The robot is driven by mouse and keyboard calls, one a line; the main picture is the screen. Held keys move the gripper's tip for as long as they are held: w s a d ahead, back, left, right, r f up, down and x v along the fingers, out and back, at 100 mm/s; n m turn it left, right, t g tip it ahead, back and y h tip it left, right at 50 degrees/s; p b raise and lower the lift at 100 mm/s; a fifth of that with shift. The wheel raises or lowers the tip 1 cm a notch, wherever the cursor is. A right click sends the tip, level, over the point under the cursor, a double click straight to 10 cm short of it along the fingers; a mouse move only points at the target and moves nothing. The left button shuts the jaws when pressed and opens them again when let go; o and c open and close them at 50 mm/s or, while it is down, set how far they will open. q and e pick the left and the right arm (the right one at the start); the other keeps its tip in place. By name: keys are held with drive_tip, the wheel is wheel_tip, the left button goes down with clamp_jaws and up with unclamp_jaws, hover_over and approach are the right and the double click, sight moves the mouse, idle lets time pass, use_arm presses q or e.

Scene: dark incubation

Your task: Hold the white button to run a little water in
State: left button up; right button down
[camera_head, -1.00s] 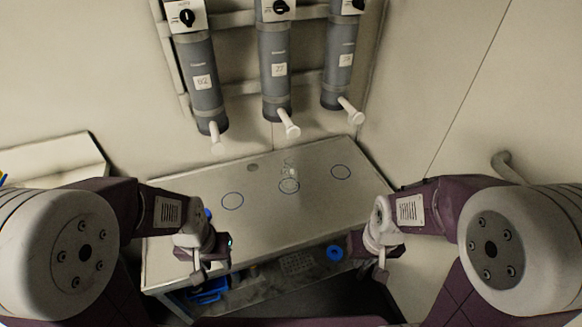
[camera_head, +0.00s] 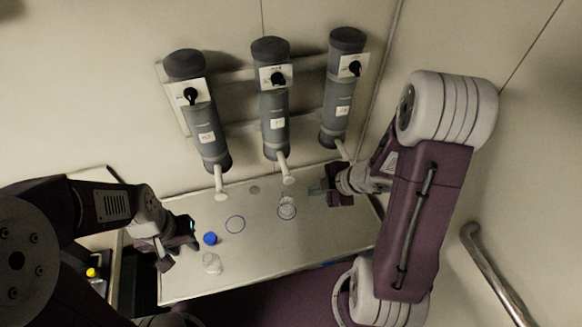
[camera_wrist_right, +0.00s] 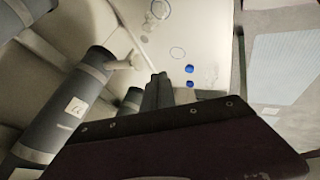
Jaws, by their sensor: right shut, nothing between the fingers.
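Three grey cylinders hang on the back wall, left (camera_head: 210,135), middle (camera_head: 273,120) and right (camera_head: 340,105). Each has a white plate with a black knob and a white spout below; the middle spout (camera_head: 285,168) points toward a clear glass vessel (camera_head: 287,207) standing at the middle blue ring on the table (camera_head: 260,255). I cannot make out a separate white button. My right gripper (camera_head: 316,190) is shut and empty, low over the table, right of the glass; its fingers show in the right wrist view (camera_wrist_right: 158,92). My left gripper (camera_head: 182,253) is at the table's left side; its opening is unclear.
A blue cap (camera_head: 210,239) and another clear vessel (camera_head: 212,263) are close to my left gripper. An empty blue ring (camera_head: 235,224) marks the table's left part. A metal rail (camera_head: 495,275) is on the right wall. The table's front middle is clear.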

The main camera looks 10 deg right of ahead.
sight(289, 181)
drive_tip(key=shift+r, duration=0.1)
drive_tip(key=shift+w, duration=0.1)
drive_tip(key=w+a+f, duration=0.4)
drive_tip(key=w+f, duration=0.4)
drive_tip(key=shift+w, duration=0.25)
idle(0.3)
